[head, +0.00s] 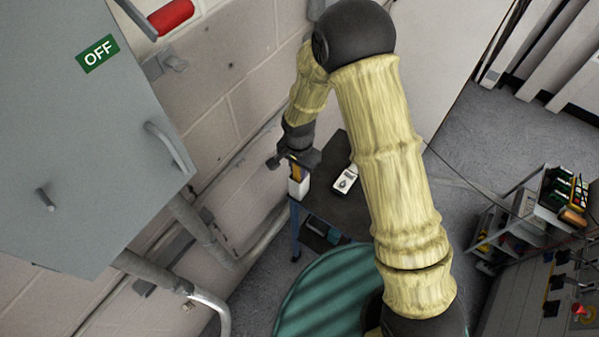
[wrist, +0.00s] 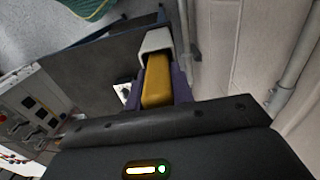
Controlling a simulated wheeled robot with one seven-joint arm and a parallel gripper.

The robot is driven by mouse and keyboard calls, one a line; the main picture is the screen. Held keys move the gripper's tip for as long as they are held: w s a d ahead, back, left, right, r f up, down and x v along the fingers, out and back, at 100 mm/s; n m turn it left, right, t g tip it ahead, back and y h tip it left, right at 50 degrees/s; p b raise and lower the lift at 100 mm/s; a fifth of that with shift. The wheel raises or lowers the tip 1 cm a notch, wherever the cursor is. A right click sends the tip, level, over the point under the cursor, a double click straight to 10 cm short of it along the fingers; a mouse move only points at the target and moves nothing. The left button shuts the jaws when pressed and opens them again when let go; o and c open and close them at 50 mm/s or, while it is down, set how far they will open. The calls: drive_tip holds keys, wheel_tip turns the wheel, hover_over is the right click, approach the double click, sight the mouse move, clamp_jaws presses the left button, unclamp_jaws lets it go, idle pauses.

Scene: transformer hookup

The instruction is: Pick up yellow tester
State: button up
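The yellow tester (wrist: 158,84) is a long yellow block between the two purple fingers of my gripper (wrist: 162,86). A finger lies close along each side, with no clear gap. In the head view my gripper (head: 297,167) points down at the left corner of the dark table, and the tester (head: 296,174) shows as a small yellow strip below it. The tester's far end meets a white cup-like piece (wrist: 156,42), which also shows in the head view (head: 298,188). I cannot tell whether this piece is a holder or part of the tester.
A white handheld meter (head: 346,180) lies on the dark table (head: 330,208). A grey cabinet with an OFF sign (head: 98,53) and conduit pipes (head: 200,230) line the block wall at left. A cart with tools (head: 540,205) stands at right.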

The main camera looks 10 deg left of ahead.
idle(0.3)
wheel_tip(320, 180, up, 18)
drive_tip(key=b, duration=0.5)
idle(1.8)
